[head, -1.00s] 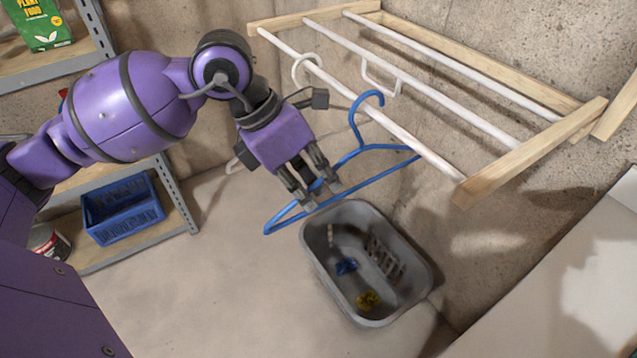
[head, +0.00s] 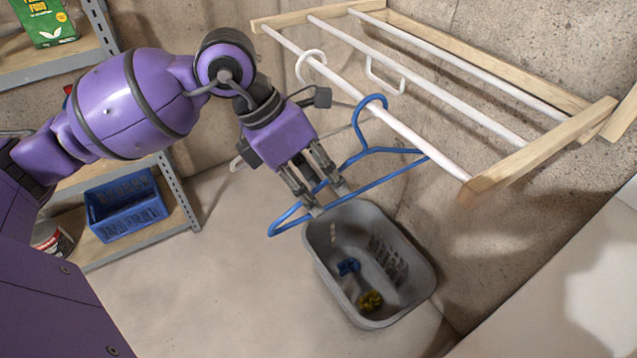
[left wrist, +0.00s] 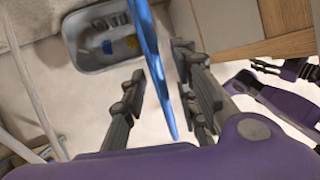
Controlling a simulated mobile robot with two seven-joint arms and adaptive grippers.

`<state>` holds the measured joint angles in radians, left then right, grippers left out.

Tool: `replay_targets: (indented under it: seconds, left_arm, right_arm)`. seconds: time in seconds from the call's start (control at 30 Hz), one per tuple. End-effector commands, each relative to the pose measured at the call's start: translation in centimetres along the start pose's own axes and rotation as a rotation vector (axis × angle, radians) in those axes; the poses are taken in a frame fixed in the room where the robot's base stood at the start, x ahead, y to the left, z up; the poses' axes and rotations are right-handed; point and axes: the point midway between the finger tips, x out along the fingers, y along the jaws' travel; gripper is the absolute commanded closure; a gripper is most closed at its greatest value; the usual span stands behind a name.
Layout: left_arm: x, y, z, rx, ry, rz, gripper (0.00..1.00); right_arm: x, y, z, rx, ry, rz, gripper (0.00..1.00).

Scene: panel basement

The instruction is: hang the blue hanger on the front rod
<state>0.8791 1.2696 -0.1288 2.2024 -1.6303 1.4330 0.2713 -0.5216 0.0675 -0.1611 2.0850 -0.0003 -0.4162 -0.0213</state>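The blue hanger (head: 376,150) is in front of the rack, with its hook at the front rod (head: 420,142); the rod appears to pass through the hook. Its long lower bar slants down to the left. My left gripper (head: 327,197) is at that lower bar. In the left wrist view the blue hanger (left wrist: 152,50) runs between the two fingers of my left gripper (left wrist: 163,95), with gaps on both sides, so the gripper is open around it. My right gripper (left wrist: 285,70) shows small at the right of the left wrist view; its opening is unclear.
A white hanger (head: 300,66) hangs on the front rod, left of the blue one. A white hook (head: 383,88) is at the middle rod. A grey basket (head: 424,262) stands below. A blue crate (head: 125,216) sits on the shelf at left.

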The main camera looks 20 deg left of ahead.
Motion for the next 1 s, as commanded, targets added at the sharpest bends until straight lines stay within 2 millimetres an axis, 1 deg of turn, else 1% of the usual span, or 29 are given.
replay_targets:
  seconds: [0.17,0.4,0.5,0.6,0.73,1.0]
  left_arm:
    - [-2.6,0.1,0.0,0.000,0.000,0.005,0.72]
    - [-7.8,0.1,0.0,0.000,0.001,0.005,0.72]
    - [-9.5,0.1,0.0,0.001,0.000,0.004,0.72]
    - [-10.7,0.1,0.0,-0.001,0.001,0.003,0.72]
    - [-11.6,0.0,0.0,0.000,0.001,0.002,0.72]
    - [-11.7,0.0,0.0,0.000,0.000,0.001,0.72]
  right_arm:
    - [0.0,0.1,-0.1,-0.001,0.001,0.001,0.60]
    - [-0.1,0.1,-0.1,-0.002,0.002,0.002,0.60]
    - [-0.1,0.1,-0.1,-0.002,0.002,0.002,0.60]
    - [-0.1,0.1,-0.1,-0.002,0.002,0.002,0.60]
    - [-0.1,0.1,-0.1,-0.002,0.002,0.002,0.60]
    - [-0.1,0.1,-0.1,-0.002,0.002,0.002,0.60]
